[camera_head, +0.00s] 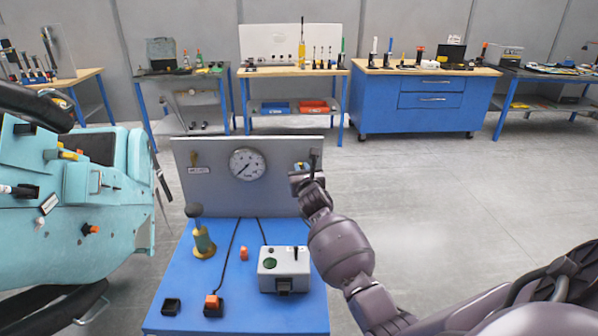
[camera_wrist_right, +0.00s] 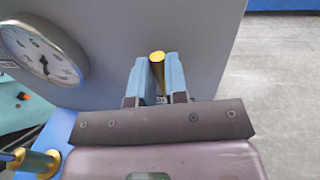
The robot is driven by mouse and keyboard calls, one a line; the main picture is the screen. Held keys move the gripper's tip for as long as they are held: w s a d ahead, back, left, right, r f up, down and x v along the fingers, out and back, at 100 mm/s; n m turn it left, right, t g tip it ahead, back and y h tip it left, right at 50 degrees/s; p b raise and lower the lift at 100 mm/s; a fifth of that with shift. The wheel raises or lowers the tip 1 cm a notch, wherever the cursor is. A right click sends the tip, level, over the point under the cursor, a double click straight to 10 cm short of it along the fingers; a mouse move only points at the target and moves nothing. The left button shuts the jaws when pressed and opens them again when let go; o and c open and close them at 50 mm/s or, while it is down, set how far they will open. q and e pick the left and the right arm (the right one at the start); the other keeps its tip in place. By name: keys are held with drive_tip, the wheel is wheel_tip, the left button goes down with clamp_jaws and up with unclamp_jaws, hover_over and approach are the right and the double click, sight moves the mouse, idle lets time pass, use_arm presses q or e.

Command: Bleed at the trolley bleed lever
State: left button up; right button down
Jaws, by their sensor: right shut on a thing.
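The trolley has a blue top (camera_head: 180,285) and a grey upright panel (camera_head: 225,198) with a round dial gauge (camera_head: 248,164). My right gripper (camera_head: 301,168) is at the panel's right side. In the right wrist view its two blue-grey fingers are shut on the brass bleed lever (camera_wrist_right: 157,66), whose rounded end shows between them. A label behind the fingers is mostly hidden. The gauge (camera_wrist_right: 43,55) also shows at the left of the wrist view. A second brass lever (camera_head: 194,159) with a label sits at the panel's left. My left gripper is out of view.
On the trolley top stand a brass fitting with a dark knob (camera_head: 203,240), a grey control box (camera_head: 284,270) and small orange-and-black parts (camera_head: 213,304). A turquoise coaster car (camera_head: 120,230) is close on the left. Workbenches line the back wall. Floor on the right is clear.

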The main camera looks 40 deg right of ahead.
drive_tip(key=shift+s+d+f+m, duration=0.1)
drive_tip(key=shift+m, duration=0.3)
drive_tip(key=c, duration=1.1)
unclamp_jaws()
drive_tip(key=v, duration=1)
drive_tip(key=shift+s+b, duration=0.35)
